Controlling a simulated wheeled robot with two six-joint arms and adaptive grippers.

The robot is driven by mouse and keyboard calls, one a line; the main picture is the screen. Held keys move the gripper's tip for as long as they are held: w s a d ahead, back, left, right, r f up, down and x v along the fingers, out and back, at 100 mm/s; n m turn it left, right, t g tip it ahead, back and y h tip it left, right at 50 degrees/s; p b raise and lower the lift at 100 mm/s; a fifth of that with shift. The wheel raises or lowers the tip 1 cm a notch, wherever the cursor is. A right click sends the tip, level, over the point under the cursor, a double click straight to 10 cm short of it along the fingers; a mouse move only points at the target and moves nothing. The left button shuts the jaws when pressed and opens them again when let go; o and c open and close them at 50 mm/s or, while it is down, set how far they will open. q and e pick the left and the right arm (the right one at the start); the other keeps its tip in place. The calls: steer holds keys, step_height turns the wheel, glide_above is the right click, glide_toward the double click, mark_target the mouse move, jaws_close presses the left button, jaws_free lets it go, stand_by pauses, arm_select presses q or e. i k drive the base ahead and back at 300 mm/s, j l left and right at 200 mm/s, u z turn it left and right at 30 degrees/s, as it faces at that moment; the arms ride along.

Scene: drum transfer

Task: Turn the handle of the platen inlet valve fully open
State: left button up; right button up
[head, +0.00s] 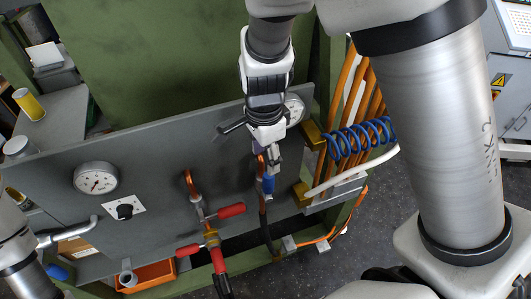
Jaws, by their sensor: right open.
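A grey panel (150,165) carries pipework with several valve handles. A blue handle (268,184) sits on the vertical pipe right of centre, directly below my right gripper (268,158). My right gripper is open and points down in front of the panel, with its fingertips close above the blue handle. I cannot tell whether they touch it. Red handles show to the left: an upper one (231,211) pointing right, and a lower one (189,250) pointing left. No readable label shows which handle is the platen inlet valve. My left gripper is not in view.
A round gauge (96,179) and a black knob (124,211) are on the panel's left. A second gauge (294,108) is partly hidden behind my right gripper. A blue coiled hose (358,138) and orange pipes (343,95) stand close on the right. An orange bin (150,275) sits below.

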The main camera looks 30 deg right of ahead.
mark_target(237, 208)
steer(key=k+j, duration=0.15)
steer(key=j, duration=0.2)
steer(key=k+j, duration=0.15)
steer(key=j, duration=0.25)
steer(key=k+j, duration=0.15)
steer(key=j, duration=0.2)
steer(key=k+j, duration=0.2)
steer(key=j, duration=0.15)
